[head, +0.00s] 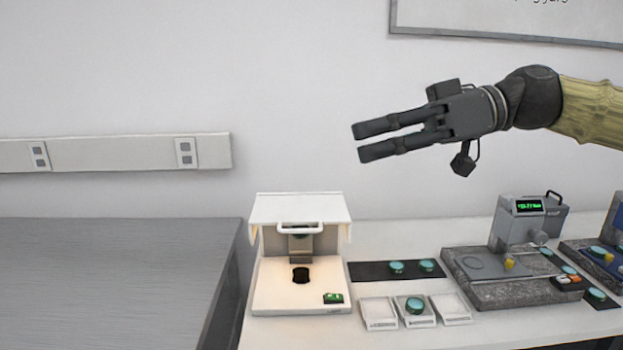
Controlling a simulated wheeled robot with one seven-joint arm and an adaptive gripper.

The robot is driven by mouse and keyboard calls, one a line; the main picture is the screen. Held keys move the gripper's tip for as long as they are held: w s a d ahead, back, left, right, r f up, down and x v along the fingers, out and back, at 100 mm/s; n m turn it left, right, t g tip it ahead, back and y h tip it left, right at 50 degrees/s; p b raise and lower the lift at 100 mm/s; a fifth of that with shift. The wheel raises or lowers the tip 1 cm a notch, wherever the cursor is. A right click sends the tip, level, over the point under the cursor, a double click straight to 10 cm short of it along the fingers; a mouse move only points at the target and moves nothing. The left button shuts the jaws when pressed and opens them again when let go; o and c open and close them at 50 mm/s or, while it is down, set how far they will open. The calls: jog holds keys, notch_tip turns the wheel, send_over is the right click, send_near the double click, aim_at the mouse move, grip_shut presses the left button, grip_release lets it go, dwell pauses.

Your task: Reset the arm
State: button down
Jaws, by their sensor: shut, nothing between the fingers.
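My gripper (361,143) is in the air above the white bench, at the upper right of the head view. Its two dark fingers point left, and it is shut with nothing held. My arm (590,112) reaches in from the right edge, in a yellowish sleeve. The gripper is well above the instruments and touches nothing.
A white interferometer (262,280) stands at the bench's left end. Beside it are a dark strip (368,271) with teal discs and three small trays (456,309). A gauge on a granite base (490,293) has a green display. A grey table (110,280) is left.

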jog(key=w+a+f+m+h+b, duration=0.1)
jog(key=w+a+f+m+b, duration=0.15)
jog(key=f, duration=1.25)
jog(key=w+a+f+m+t+h+b, duration=0.15)
jog(key=a+f+m, duration=0.25)
jog(key=f, duration=1.1)
jog(key=w+a+f+m+h+b, duration=0.1)
jog(key=w+a+f+m+b, duration=0.15)
jog(key=f, duration=1.15)
jog(key=s+d+f+m+h+b, duration=0.1)
jog(key=s+f+m+h+b, duration=0.2)
jog(key=f, duration=1)
jog(key=s+d+f+m+h+b, duration=0.15)
jog(key=s+f, duration=0.25)
jog(key=f, duration=1)
jog(key=s+d+f+m+h+b, duration=0.1)
jog(key=s+d+f+h+b, duration=0.15)
jog(key=s+d+f, duration=0.6)
jog(key=s+d+f+m+h+b, duration=0.15)
jog(key=s+d+f+b, duration=0.35)
jog(key=f, duration=0.7)
jog(key=s+d+f+h+b, duration=0.3)
jog(key=s+d+f, duration=0.45)
jog(key=f, duration=0.35)
notch_tip(320, 180, up, 19)
jog(key=p, duration=1.8)
jog(key=shift+s+p, duration=0.35)
